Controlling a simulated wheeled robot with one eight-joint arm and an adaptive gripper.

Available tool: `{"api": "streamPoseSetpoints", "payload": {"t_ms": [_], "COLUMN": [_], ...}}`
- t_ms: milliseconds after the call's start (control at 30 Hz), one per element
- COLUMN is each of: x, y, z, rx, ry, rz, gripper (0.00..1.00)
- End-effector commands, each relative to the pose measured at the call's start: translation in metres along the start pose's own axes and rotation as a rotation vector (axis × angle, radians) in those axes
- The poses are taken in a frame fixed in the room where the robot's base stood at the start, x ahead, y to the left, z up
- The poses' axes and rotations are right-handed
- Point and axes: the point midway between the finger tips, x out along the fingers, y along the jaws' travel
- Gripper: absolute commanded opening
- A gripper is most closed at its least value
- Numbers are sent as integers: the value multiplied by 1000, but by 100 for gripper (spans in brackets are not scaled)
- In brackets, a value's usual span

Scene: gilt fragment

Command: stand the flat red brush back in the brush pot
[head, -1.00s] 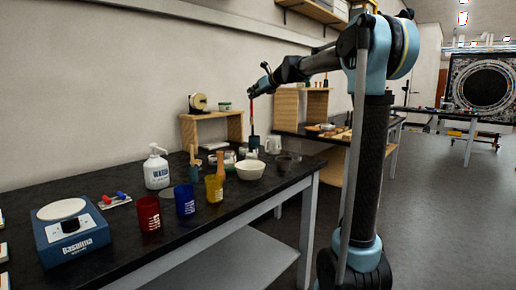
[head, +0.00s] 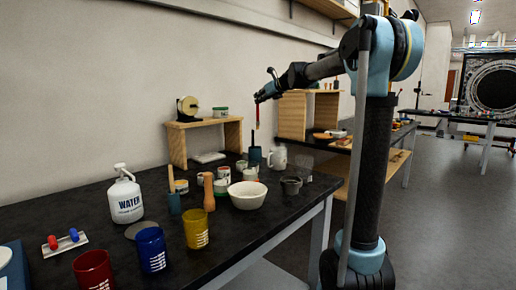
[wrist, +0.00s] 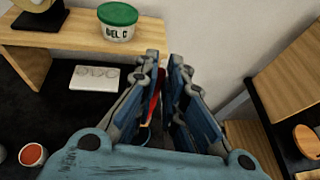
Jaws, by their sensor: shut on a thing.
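My gripper (head: 260,96) is shut on the red brush (head: 257,115), which hangs upright below the fingers at the far part of the bench. In the wrist view, a strip of the red brush (wrist: 154,106) shows between the blue finger pads of my gripper (wrist: 165,75). A dark teal pot (head: 254,158) stands on the bench directly below the brush. A thin dark stem shows between brush and pot; I cannot tell whether it belongs to the held brush or whether the tip is inside the pot. The wrist view mostly hides the pot.
A white mug (head: 278,158) stands close right of the pot, with a white bowl (head: 247,196) and small jars in front. A wooden shelf (head: 205,123) is behind left.

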Motion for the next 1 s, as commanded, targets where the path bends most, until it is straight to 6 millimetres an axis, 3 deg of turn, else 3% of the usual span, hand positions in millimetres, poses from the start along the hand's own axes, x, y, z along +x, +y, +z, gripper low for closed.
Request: {"api": "streamPoseSetpoints", "payload": {"t_ms": [500,767,1000], "x": [45,52,64], "y": [11,11,11], "z": [-96,-114,-143], "rx": [-5,-5,-5], "ry": [0,0,0], "rz": [12,12,12], "gripper": [0,0,0]}}
